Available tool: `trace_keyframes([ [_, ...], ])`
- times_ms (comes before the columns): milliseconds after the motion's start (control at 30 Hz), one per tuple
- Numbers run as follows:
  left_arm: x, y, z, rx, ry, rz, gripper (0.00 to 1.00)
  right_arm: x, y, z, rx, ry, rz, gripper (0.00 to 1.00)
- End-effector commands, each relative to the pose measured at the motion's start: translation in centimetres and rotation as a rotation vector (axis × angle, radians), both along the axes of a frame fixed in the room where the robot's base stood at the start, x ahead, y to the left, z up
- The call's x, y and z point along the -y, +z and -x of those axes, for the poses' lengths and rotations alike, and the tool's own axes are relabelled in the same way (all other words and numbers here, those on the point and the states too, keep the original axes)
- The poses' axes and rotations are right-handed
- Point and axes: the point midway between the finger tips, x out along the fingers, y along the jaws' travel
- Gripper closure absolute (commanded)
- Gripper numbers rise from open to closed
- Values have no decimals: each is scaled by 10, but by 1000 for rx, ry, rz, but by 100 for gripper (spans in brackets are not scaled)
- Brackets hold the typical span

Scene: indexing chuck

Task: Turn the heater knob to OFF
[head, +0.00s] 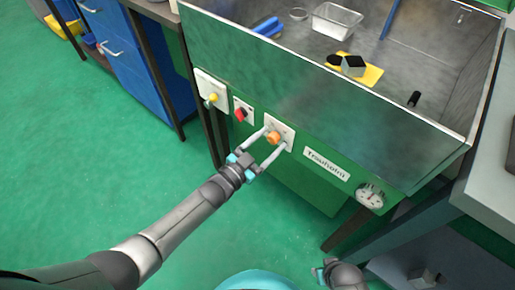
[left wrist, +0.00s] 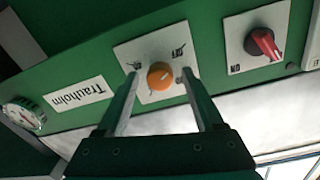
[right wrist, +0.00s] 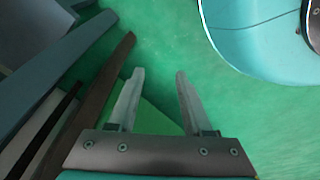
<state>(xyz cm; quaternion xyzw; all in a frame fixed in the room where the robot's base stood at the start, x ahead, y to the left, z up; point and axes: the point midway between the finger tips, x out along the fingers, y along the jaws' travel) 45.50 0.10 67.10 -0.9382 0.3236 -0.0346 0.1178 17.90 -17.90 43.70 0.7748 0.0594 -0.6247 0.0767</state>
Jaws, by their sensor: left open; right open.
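The heater knob is an orange round knob (head: 274,138) on a pale square plate (head: 287,128) on the green front panel of the machine. It also shows in the left wrist view (left wrist: 160,76), with dark markings around it, one of which seems to read OFF. My left gripper (head: 276,139) is open, its two fingers on either side of the knob; I cannot tell whether they touch it. In the left wrist view the fingertips (left wrist: 160,72) stand left and right of the knob. My right gripper (right wrist: 152,75) is open and empty above the green floor, away from the panel.
Left of the knob are a red switch (head: 240,114) and a yellow knob (head: 212,98) on plates. To the right are a Trauholm label (head: 326,163) and a round gauge (head: 370,196). The metal basin (head: 300,75) above holds a clear container (head: 336,20) and a yellow piece (head: 372,75).

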Motion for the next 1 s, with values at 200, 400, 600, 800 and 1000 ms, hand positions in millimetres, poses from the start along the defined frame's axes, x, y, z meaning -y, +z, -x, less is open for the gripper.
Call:
trace_keyframes([
  [200,-12,0,15,-3,1,-2,31,9,-10,11,-8,4,11,50],
  [400,-30,2,37,-2,1,-3,31,19,-20,24,-8,3,19,50],
  [600,-50,2,64,-3,0,-3,31,29,-28,39,-9,3,29,50],
  [800,-72,2,93,-4,0,-2,31,40,-33,53,-9,3,37,50],
  [1000,-88,2,113,-1,1,0,31,47,-35,63,-8,2,42,50],
])
